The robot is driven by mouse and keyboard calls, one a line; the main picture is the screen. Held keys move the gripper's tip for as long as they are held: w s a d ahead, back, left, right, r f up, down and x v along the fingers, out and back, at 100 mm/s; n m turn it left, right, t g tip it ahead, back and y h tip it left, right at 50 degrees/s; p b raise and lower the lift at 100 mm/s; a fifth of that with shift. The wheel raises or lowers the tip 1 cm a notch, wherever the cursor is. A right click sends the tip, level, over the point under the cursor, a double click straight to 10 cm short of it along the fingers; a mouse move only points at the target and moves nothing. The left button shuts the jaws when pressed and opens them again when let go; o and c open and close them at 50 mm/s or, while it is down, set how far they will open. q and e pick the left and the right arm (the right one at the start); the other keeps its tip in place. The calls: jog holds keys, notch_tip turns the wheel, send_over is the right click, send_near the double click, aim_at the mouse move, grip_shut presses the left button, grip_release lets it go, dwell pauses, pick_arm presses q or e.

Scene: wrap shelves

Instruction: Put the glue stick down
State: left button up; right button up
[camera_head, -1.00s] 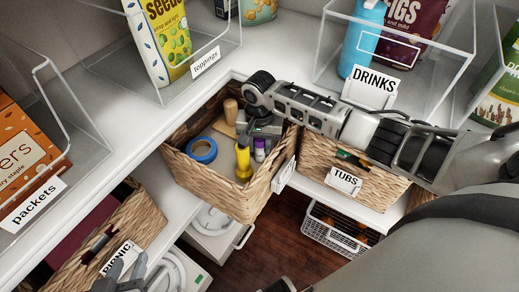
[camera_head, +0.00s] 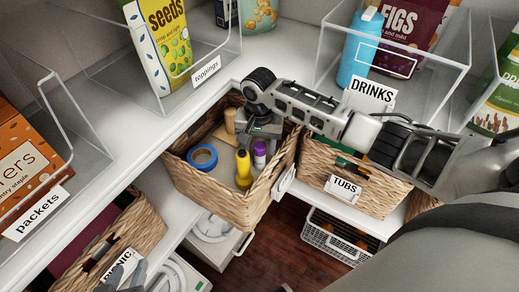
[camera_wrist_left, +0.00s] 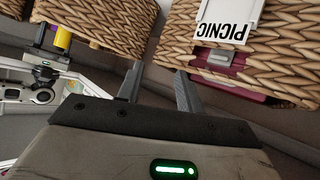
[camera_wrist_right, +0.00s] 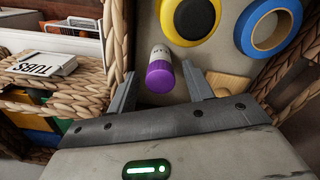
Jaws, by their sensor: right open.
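My left gripper (camera_wrist_left: 158,78) is open and empty in front of the PICNIC basket (camera_wrist_left: 245,50) at the lower left.
The same basket holds a blue tape roll (camera_head: 202,157), a yellow item with a dark end (camera_head: 243,170) and a wooden-handled item (camera_head: 230,122). The TUBS basket (camera_head: 318,175) stands to the right. Clear bins with DRINKS (camera_head: 371,92) and toppings labels sit on the white shelf above.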

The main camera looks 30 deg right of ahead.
notch_tip(320, 180, up, 8)
jog(key=shift+r+p, duration=0.1)
jog(key=shift+p, duration=0.55)
pick_arm(q)
jog(key=shift+a+r, duration=0.1)
jog(key=shift+r, duration=0.1)
pick_arm(e)
jog(key=shift+r, duration=0.4)
